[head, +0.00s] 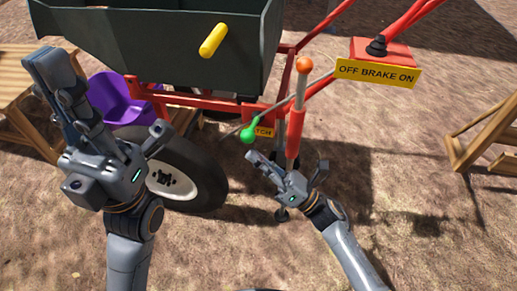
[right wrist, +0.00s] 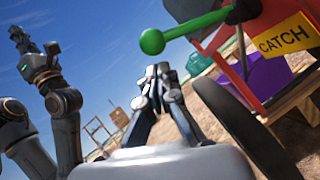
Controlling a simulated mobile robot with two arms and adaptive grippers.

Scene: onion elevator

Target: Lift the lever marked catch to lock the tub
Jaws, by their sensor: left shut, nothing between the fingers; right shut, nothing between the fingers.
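In the right wrist view the green ball (right wrist: 152,42) is above my right gripper (right wrist: 158,78), and the CATCH label (right wrist: 284,37) is at upper right. My right gripper (head: 254,158) is shut and empty, just below the green ball and apart from it. The dark green tub (head: 150,45) sits on a red frame. My left gripper (head: 45,60) is shut and empty, raised at the left in front of the tub.
An orange-knobbed lever (head: 304,65) stands right of the catch. A brake lever (head: 376,46) with its OFF BRAKE ON label (head: 378,74) is at upper right. A yellow handle (head: 213,40) projects from the tub. A wheel (head: 185,175) and purple bucket (head: 122,99) are at left.

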